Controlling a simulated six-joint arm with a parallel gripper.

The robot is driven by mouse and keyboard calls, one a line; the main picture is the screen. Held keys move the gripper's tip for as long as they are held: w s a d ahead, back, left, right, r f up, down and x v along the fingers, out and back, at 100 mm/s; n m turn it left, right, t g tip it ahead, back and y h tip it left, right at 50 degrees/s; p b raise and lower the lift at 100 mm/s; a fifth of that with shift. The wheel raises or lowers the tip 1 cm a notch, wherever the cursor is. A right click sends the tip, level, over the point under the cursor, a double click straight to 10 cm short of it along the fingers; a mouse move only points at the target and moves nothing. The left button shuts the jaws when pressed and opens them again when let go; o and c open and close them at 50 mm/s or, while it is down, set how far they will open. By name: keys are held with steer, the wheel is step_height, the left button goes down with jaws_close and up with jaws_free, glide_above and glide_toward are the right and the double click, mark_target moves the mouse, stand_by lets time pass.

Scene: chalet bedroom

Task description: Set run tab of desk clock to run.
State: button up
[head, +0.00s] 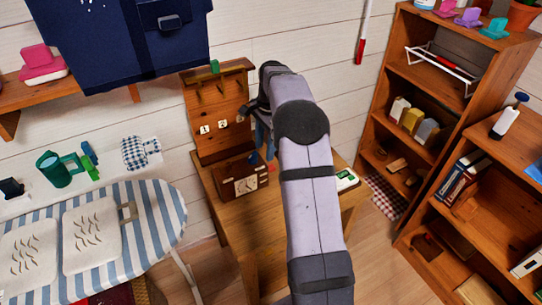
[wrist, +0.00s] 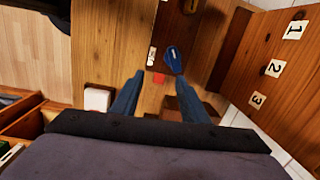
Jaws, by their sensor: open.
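The desk clock (head: 225,181) is a dark brown wooden case with a pale dial, standing on the wooden table. In the wrist view its case (wrist: 205,60) shows beyond my fingers, with a blue rounded piece that may be the run tab (wrist: 173,59), beside a small white label. A small red patch lies near it; what it belongs to is unclear. My gripper (wrist: 158,98) is open, with its two blue fingers apart and nothing seen held between them. In the head view my gripper (head: 264,140) is above and behind the clock's right side, partly hidden by my arm.
A wooden rack (head: 217,92) with numbered labels stands behind the clock, close to my gripper; its labels show at right in the wrist view. A white and green item (head: 346,180) sits on the table's right. An ironing board (head: 157,205) is left, shelves (head: 459,110) right.

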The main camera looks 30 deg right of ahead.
mark_target(271, 167)
steer(key=shift+m+g+h, duration=0.3)
steer(key=shift+m+h, duration=0.1)
steer(key=shift+m, duration=0.1)
steer(key=d+f, duration=0.1)
steer(key=w+d+f, duration=0.1)
steer(key=d+f+p, duration=0.1)
steer(key=shift+w, duration=0.25)
steer(key=shift+f+p, duration=0.95)
steer(key=shift+f, duration=2.7)
